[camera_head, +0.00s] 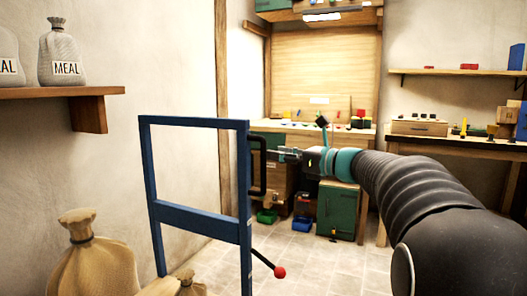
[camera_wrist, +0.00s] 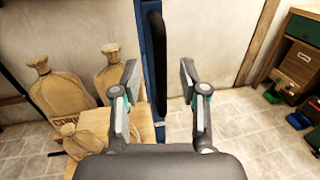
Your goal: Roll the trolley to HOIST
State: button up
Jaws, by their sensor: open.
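The trolley's blue upright frame (camera_head: 200,216) stands left of centre in the head view, and its blue post (camera_wrist: 146,42) shows in the wrist view. A black vertical handle (camera_head: 262,166) is fixed to its right post; it also shows in the wrist view (camera_wrist: 156,60). A lever with a red knob (camera_head: 279,272) sticks out low on the right. My gripper (camera_head: 276,155) is open at the handle. In the wrist view its fingers (camera_wrist: 159,76) stand on either side of the handle, with gaps visible. I see no readable HOIST sign.
Tan sacks (camera_head: 95,262) stand at lower left; I cannot tell whether they are on the trolley. A wall shelf (camera_head: 60,92) holds MEAL sacks. A workbench (camera_head: 450,148) is at right, with a green cabinet (camera_head: 338,210) at the back. Tiled floor (camera_head: 310,262) is open ahead.

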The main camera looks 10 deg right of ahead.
aim_at(265, 152)
jog(key=x, duration=0.5)
jog(key=shift+w+a, duration=0.25)
jog(key=shift+a, duration=0.05)
grip_shut()
